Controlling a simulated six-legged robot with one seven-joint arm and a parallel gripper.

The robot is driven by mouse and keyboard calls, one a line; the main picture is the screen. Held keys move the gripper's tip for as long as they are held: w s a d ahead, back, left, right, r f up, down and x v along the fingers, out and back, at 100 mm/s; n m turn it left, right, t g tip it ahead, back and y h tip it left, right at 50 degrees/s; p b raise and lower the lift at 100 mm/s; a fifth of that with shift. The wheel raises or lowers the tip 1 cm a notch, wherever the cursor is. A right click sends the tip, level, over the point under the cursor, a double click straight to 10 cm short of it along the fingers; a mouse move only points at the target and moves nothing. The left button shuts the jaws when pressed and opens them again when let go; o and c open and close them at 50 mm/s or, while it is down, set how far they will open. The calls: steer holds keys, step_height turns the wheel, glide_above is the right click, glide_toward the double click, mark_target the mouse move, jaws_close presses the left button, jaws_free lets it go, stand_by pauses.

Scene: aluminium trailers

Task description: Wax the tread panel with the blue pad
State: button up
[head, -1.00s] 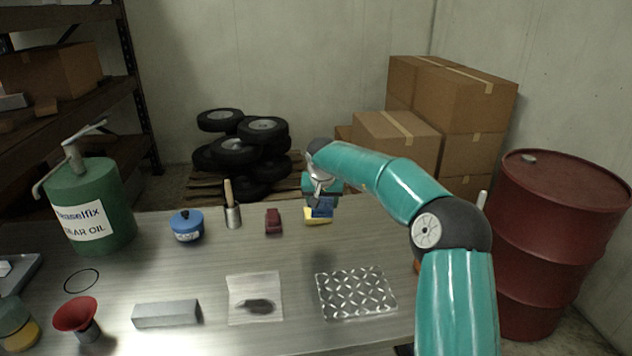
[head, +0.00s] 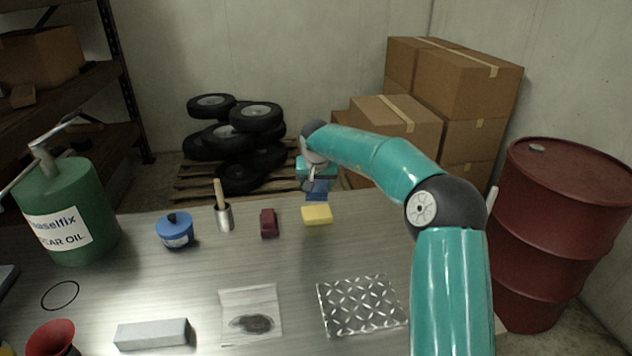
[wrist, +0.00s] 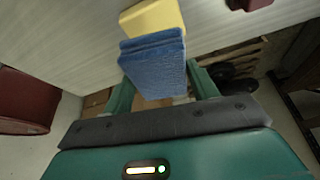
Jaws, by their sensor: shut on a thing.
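My gripper (head: 313,183) is at the far edge of the table, shut on the blue pad (head: 318,190). In the wrist view the blue pad (wrist: 153,62) sits between the two teal fingers (wrist: 160,88). The pad looks held above the table beyond a yellow sponge (head: 316,214); the wrist view shows the sponge (wrist: 152,17) just past the pad. The tread panel (head: 361,304), a silver diamond-pattern plate, lies flat on the table at the front right, well apart from the pad. Nothing lies on the panel.
A stained cloth (head: 250,299) and a grey bar (head: 152,334) lie left of the panel.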

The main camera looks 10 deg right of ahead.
glide_above(317, 209)
steer(key=s, duration=0.2)
steer(key=shift+w+a+f, duration=0.1)
steer(key=shift+f, duration=1.05)
steer(key=shift+a+f, duration=0.1)
steer(key=shift+f, duration=1.65)
steer(key=shift+f, duration=0.55)
steer(key=shift+w+r, duration=0.1)
steer(key=shift+r, duration=3.45)
